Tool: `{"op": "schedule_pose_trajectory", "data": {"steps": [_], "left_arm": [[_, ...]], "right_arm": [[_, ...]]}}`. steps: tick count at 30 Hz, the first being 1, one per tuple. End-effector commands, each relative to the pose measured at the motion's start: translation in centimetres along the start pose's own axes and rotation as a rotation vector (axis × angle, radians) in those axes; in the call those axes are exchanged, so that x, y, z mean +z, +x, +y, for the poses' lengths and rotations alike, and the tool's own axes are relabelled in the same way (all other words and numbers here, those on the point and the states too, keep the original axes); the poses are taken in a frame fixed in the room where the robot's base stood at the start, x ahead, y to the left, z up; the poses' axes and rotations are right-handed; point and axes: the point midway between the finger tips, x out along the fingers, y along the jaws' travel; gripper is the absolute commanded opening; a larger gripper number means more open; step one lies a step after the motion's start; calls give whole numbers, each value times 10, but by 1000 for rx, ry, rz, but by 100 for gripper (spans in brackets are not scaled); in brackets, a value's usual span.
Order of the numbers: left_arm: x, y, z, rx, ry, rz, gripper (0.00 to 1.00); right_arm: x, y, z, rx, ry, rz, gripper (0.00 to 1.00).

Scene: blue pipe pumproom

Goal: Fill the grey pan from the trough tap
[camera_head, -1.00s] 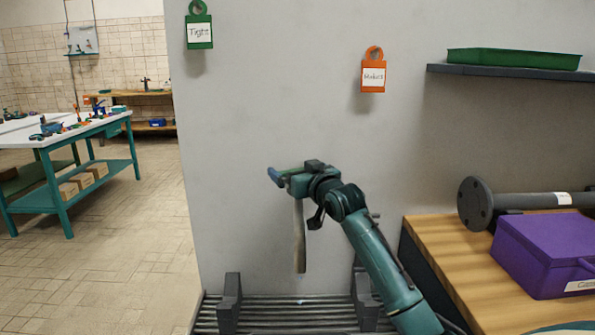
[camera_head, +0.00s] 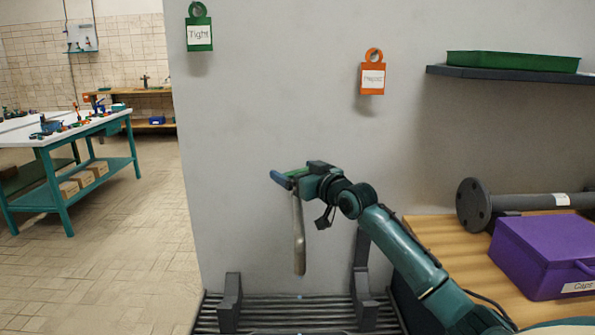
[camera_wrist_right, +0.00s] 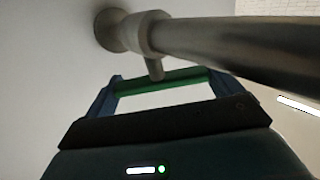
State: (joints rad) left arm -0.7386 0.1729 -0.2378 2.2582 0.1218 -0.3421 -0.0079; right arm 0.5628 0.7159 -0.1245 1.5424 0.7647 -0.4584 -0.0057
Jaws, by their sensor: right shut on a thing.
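The tap is a metal pipe; in the head view its spout (camera_head: 299,240) hangs down in front of the grey wall. In the right wrist view its pipe (camera_wrist_right: 225,45) comes out of a round wall flange, and a short stem meets a green bar handle (camera_wrist_right: 165,81). My right gripper (camera_head: 284,179) is at the top of the tap. Its blue fingers (camera_wrist_right: 160,90) stand at both ends of the green handle, shut on it. Below the spout is a dark slatted trough grate (camera_head: 290,318). I cannot see the grey pan. My left gripper is not in view.
A wooden bench (camera_head: 448,240) at right holds a purple box (camera_head: 545,255) and a flanged grey pipe (camera_head: 525,201). A shelf above carries a green tray (camera_head: 512,61). Green (camera_head: 199,30) and orange (camera_head: 373,75) tags hang on the wall. Open floor lies at left.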

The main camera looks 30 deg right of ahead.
Motion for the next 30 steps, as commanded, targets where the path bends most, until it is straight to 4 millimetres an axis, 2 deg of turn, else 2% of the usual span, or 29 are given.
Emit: {"op": "schedule_pose_trajectory", "data": {"steps": [10,11,14,23,26,30], "left_arm": [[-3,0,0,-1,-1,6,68],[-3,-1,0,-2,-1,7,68],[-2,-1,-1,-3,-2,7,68],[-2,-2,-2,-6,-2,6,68],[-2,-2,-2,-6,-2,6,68],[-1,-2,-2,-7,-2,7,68]], "right_arm": [[0,0,0,-8,0,1,68],[0,0,0,-8,0,1,92],[0,0,0,-8,0,1,100],[0,-3,1,-7,0,0,100],[1,-11,1,-8,0,-1,100],[2,-34,0,-8,-2,-3,100]]}}
